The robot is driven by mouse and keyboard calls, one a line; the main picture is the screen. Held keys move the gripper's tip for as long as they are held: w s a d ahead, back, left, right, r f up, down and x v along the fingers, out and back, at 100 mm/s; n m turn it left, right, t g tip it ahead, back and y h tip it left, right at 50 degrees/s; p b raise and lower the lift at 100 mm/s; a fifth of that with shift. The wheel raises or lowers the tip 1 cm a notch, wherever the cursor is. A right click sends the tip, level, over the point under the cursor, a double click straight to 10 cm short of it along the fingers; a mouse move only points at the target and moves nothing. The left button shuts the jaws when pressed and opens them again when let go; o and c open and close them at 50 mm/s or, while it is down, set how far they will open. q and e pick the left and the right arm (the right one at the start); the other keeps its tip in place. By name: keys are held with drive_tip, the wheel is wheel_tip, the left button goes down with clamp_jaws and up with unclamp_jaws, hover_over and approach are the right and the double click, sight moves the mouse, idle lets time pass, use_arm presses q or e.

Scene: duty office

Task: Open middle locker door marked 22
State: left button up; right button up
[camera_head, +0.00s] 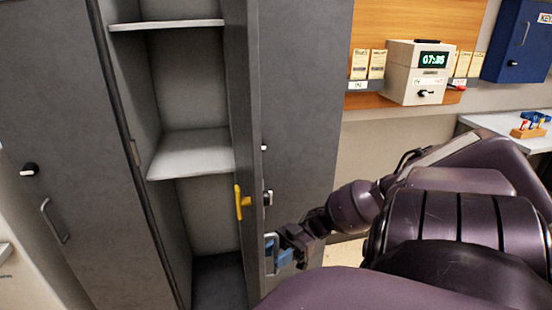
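The middle locker door (241,120) stands swung out from its grey locker and shows nearly edge-on. The number 22 is not visible. The open locker interior (200,205) shows shelves to the left of the door. A yellow latch piece (241,203) is on the door's inner side, and a small lock (268,198) is on its outer side. My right gripper (279,258), with blue fingertips, is at the door handle (270,248) on the outer side. The fingers partly overlap the handle, and their gap is too small to make out. My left gripper is out of view.
A closed locker door (62,130) with a handle is at the left, and another grey door (305,100) is at the right. A time clock (416,72), a blue key cabinet (518,40) and a desk (500,128) with stamps (530,125) are farther right.

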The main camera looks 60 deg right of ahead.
drive_tip(key=b+v, duration=0.1)
drive_tip(key=v, duration=1)
drive_tip(key=shift+b, duration=0.3)
idle(0.3)
